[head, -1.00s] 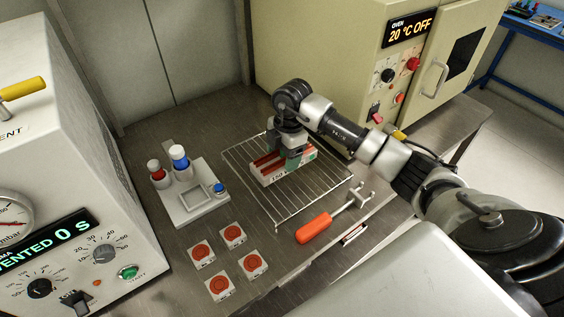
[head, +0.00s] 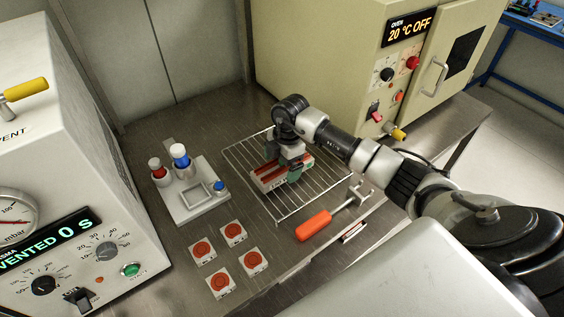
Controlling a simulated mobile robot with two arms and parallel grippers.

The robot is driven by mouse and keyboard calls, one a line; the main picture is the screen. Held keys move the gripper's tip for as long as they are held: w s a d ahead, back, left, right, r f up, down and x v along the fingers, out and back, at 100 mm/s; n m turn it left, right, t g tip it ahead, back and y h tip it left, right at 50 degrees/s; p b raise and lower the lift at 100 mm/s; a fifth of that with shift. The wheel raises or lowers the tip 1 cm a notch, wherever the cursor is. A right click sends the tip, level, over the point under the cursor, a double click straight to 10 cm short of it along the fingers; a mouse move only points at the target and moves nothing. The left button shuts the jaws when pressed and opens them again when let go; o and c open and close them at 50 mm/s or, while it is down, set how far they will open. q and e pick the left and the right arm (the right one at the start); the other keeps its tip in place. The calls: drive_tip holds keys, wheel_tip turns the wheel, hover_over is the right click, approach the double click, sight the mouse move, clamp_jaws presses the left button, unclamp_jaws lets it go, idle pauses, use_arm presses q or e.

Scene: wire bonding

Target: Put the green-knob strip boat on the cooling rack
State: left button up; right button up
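The strip boat (head: 268,184) is a pale, narrow carrier with red on top and dark lettering on its side. It is over the middle of the wire cooling rack (head: 308,208) and looks to be resting on it, though its underside is hidden. My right gripper (head: 285,168) points down on the boat from above, with its fingers around the boat's middle. It appears shut on the boat. A green patch shows at the fingers, but I cannot tell whether it is the knob. My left gripper is not in view.
A grey stand (head: 187,211) with red and blue bottles is to the left. Several tiles with red discs (head: 233,233) lie in front. The oven (head: 330,60) stands behind, and the plasma unit (head: 70,150) is at far left.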

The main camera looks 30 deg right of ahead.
drive_tip(key=shift+r, duration=0.1)
wheel_tip(320, 180, up, 12)
drive_tip(key=d+b, duration=0.1)
drive_tip(key=shift+d+b, duration=0.3)
drive_tip(key=shift+d, duration=0.1)
